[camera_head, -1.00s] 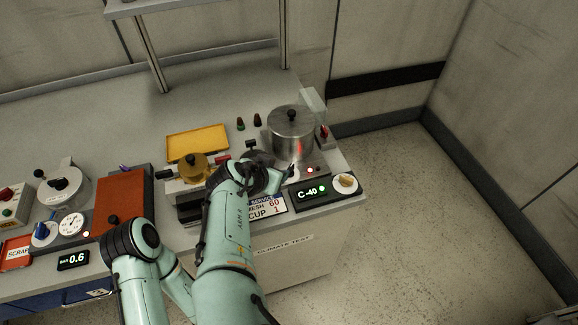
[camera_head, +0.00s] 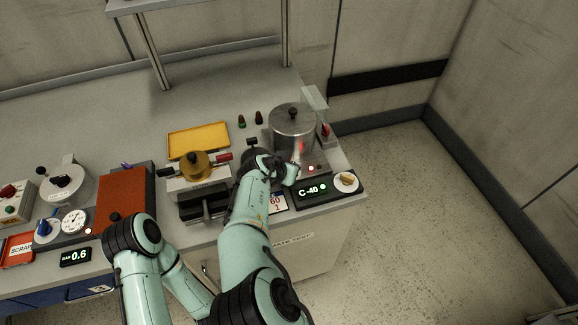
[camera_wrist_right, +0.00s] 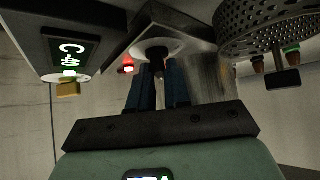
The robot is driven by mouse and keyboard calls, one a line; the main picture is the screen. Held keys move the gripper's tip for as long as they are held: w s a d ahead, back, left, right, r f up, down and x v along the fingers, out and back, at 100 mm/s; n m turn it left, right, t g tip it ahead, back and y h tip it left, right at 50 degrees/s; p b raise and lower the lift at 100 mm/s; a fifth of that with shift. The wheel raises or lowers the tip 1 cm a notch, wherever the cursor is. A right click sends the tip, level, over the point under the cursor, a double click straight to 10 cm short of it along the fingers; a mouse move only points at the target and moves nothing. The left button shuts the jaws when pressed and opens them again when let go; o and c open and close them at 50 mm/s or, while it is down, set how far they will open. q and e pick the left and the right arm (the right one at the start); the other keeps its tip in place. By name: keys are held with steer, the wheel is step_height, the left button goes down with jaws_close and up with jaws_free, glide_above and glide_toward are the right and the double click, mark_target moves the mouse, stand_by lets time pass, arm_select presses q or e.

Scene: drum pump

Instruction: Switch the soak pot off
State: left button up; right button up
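The soak pot (camera_head: 291,130) is a steel lidded pot at the right end of the bench; its wall (camera_wrist_right: 212,75) shows in the wrist view. Its base carries a lit red lamp (camera_head: 311,168) and a display (camera_head: 312,190) reading C -40 with a green light. A dark knob (camera_wrist_right: 155,52) on a pale disc is beside the red lamp (camera_wrist_right: 126,66). My right gripper (camera_head: 283,169) is at this knob; its blue fingers (camera_wrist_right: 161,80) are a little apart, with the knob at their tips. Whether they press on it is unclear. My left gripper is out of view.
A yellow tray (camera_head: 198,140), a yellow-lidded device (camera_head: 196,165) and a brown-orange panel (camera_head: 121,202) are to the left. Bottles with green and red (camera_head: 250,119) stand behind. The bench's back left is clear.

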jaws_close()
